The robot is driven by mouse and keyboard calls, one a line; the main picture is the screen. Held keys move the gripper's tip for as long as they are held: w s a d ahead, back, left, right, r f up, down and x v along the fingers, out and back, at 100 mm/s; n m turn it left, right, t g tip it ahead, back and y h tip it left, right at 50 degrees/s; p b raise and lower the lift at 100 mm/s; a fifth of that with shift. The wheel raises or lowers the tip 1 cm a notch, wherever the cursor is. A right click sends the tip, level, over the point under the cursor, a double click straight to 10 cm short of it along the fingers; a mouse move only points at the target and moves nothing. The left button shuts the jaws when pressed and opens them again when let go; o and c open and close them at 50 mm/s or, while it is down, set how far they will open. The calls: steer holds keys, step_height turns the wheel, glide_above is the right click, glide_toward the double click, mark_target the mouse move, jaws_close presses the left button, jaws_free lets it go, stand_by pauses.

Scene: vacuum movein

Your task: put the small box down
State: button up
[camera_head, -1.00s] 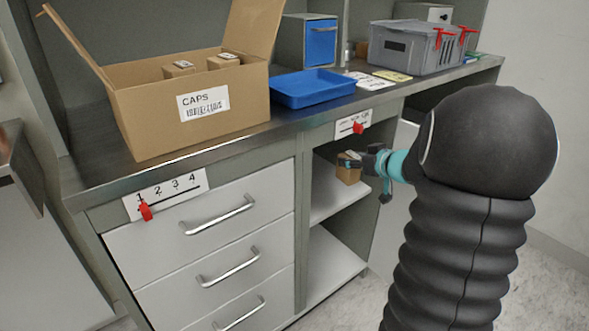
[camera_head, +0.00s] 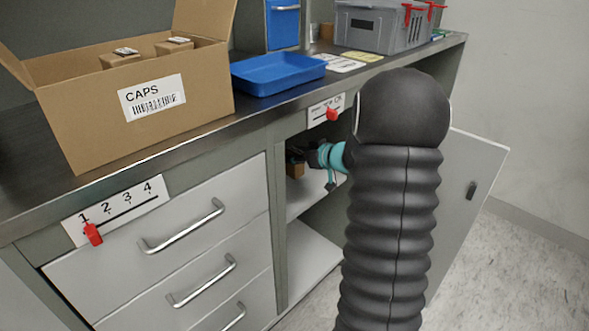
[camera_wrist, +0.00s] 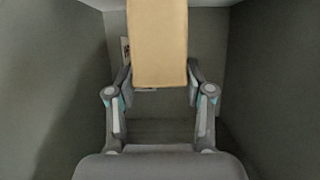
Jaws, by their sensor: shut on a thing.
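The small box (camera_head: 295,168) is brown cardboard. It is inside the open shelf compartment under the counter, near the upper shelf board (camera_head: 306,197). My gripper (camera_head: 307,158) reaches into the compartment from the right and is shut on the box. In the wrist view the small box (camera_wrist: 157,45) is held between the two fingers of my gripper (camera_wrist: 158,85), with compartment walls on both sides. Whether the box touches the shelf board is hard to tell.
The open box marked CAPS (camera_head: 135,100) stands on the counter with two small boxes inside. A blue tray (camera_head: 277,74) and a grey crate (camera_head: 383,25) are farther along. Drawers (camera_head: 165,235) are left of the compartment. An open door (camera_head: 466,200) is at right.

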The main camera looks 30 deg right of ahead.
mark_target(300, 166)
steer(key=shift+w+a+f, duration=0.15)
steer(key=shift+w+f, duration=0.15)
steer(key=shift+f+b, duration=0.5)
steer(key=shift+f, duration=1.35)
steer(key=shift+f, duration=0.1)
steer(key=o, duration=1.3)
steer(key=shift+s+r, duration=0.15)
steer(key=shift+r, duration=0.05)
steer(key=p+v, duration=0.1)
steer(key=v, duration=1)
steer(key=shift+s+r, duration=0.15)
steer(key=shift+s, duration=0.15)
